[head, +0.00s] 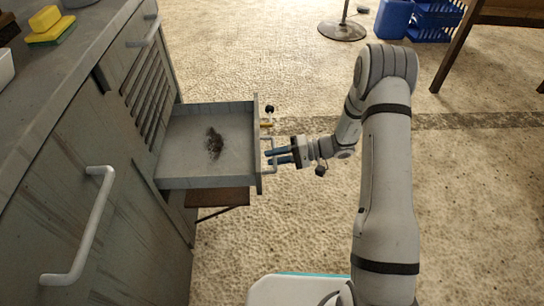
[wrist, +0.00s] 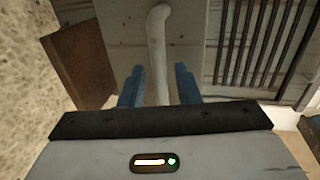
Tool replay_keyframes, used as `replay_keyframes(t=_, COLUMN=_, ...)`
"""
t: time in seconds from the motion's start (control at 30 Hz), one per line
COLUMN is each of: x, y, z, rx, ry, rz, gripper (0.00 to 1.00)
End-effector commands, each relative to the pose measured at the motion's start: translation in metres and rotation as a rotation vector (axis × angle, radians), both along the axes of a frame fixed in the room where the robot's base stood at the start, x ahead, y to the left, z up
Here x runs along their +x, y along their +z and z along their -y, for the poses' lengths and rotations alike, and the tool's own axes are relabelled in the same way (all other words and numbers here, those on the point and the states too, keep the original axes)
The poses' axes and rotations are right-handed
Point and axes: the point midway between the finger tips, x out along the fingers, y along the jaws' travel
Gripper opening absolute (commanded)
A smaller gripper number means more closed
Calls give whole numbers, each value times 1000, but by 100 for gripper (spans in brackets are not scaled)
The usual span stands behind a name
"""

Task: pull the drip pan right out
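The drip pan (head: 180,158), a shallow grey tray with a dark stain on its floor, is drawn far out of the cabinet front in the head view. Its pale bar handle (wrist: 158,50) is on its front plate. My gripper (head: 267,157) is at this handle, its blue fingers apart. In the wrist view one finger is on each side of the handle, with narrow gaps showing, so my gripper (wrist: 160,82) is open around it. The pan's rear end is hidden or inside the cabinet.
The grey cabinet (head: 100,180) has another bar handle (head: 85,230) and slatted vents. A brown panel (head: 220,197) sits below the pan. A black knob (head: 269,109) is beside the pan's front. Sponges (head: 50,25) lie on the counter. The floor right of the pan is clear apart from my arm.

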Motion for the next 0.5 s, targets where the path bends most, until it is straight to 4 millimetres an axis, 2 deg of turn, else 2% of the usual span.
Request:
replay_keyframes(t=0.3, x=7, y=13, z=51, rx=0, ry=-6, rz=0, gripper=29)
replay_keyframes(t=0.5, x=9, y=15, z=69, rx=-1, ry=-1, rz=0, gripper=29)
